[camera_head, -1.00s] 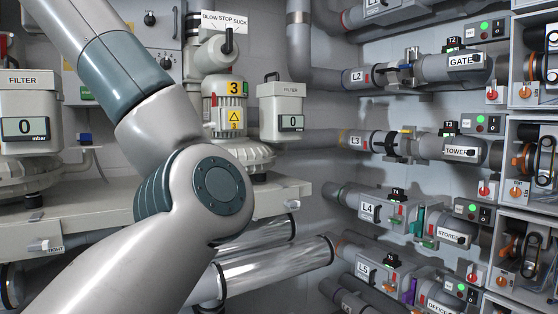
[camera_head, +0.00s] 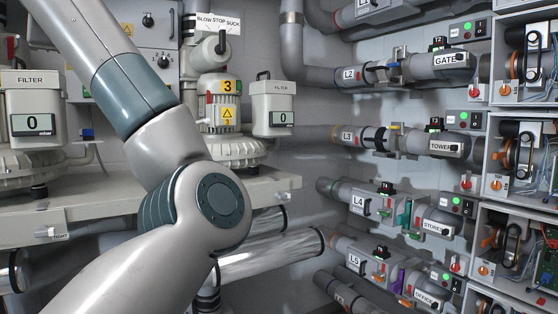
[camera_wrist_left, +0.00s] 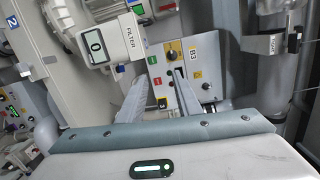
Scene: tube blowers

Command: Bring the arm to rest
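My left arm (camera_head: 110,85) crosses the left half of the head view, from the upper left to its bent elbow joint (camera_head: 219,199) and back down to the lower left. Its gripper is outside the head view. In the left wrist view the two fingers of my left gripper (camera_wrist_left: 160,92) stand apart, with nothing seen between them except a grey control panel (camera_wrist_left: 205,60) beyond. I cannot tell how far the fingertips are from that panel. My right arm and right gripper show in neither view.
A blower (camera_head: 222,105) marked 3 and a filter unit (camera_head: 273,110) stand on a bench (camera_head: 275,187) behind the elbow. Another filter (camera_head: 30,95) stands at left. Labelled pipes (camera_head: 430,145) and open boxes (camera_head: 515,155) line the right wall.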

